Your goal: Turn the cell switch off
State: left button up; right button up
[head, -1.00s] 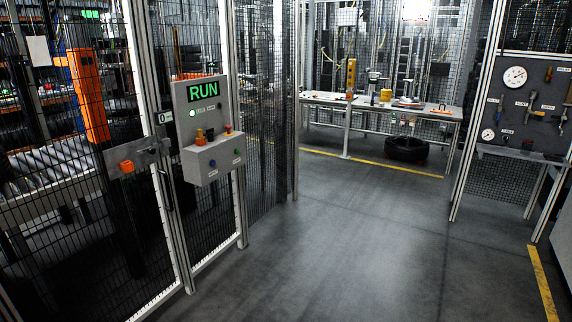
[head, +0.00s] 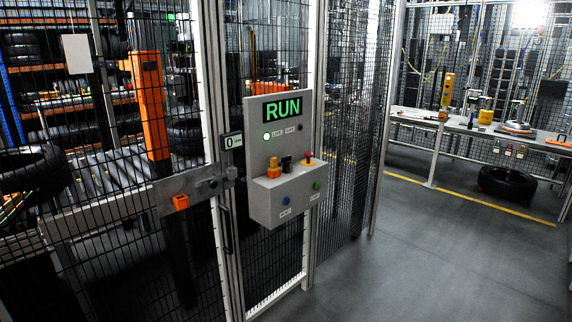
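A grey control box (head: 284,200) is mounted on the mesh fence in the head view, a little left of the middle. Its upright panel carries a display (head: 282,108) with green RUN letters and a lit white-green lamp (head: 267,136). On its ledge are a yellow-orange switch (head: 273,168), a small black part (head: 286,163) and a red button on a yellow base (head: 307,159). A blue button (head: 286,213) and a green button (head: 317,185) are on the front. The labels are too small to read surely. Neither gripper is in view.
A fence door with a latch plate (head: 196,190) and orange knob (head: 180,202) stands left of the box. Behind it are a roller conveyor (head: 110,180) and tyres (head: 35,170). A workbench (head: 465,128) stands at the back right, with a tyre (head: 507,185) under it. The floor (head: 420,260) is clear at right.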

aim_at(286, 160)
jog(key=i+l+u, duration=0.4)
jog(key=i+l, duration=0.4)
jog(key=i, duration=0.15)
